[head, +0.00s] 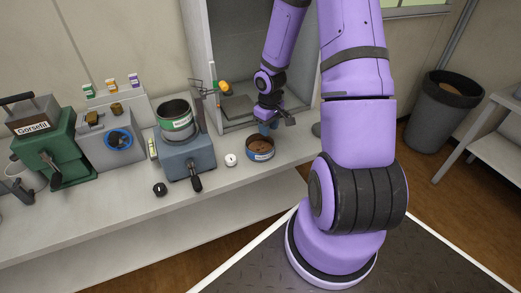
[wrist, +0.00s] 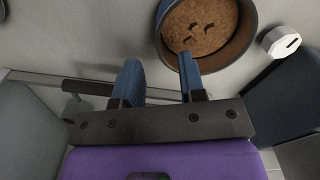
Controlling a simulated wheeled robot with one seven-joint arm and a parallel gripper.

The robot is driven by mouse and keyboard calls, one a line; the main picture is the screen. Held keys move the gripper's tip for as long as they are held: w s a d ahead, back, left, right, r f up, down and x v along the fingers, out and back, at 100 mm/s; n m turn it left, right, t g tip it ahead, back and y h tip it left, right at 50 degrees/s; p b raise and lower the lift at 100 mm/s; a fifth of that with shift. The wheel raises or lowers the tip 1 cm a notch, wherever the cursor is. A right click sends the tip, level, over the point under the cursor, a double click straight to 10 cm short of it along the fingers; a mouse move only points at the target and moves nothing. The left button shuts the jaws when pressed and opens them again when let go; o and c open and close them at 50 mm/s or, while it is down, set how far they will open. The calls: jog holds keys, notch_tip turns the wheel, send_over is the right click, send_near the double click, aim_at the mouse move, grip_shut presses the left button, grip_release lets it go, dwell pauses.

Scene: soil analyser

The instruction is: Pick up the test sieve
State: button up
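A round, shallow, sieve-like vessel (head: 261,154) with a blue-and-white label and brown soil inside stands on the bench. It also shows at the top of the wrist view (wrist: 248,52), partly cut off. A taller metal vessel (head: 175,113) with a green label sits on a grey-blue machine; I cannot tell for certain which is the test sieve. My gripper (head: 268,127) is at the back of the soil-filled vessel. In the wrist view my gripper (wrist: 159,64) is open and empty between its fingers. One finger overlaps the vessel's rim; the other is outside it. Contact is unclear.
A small white round item (head: 231,160) stands close left of the soil vessel. The grey-blue machine (head: 187,159) with its black handle is farther left. An open grey cabinet (head: 232,62) rises behind. The bench front (head: 225,187) is clear.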

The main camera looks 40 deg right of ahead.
aim_at(269, 144)
jog(key=shift+s+f, duration=0.15)
jog(key=shift+f, duration=2.45)
grip_shut()
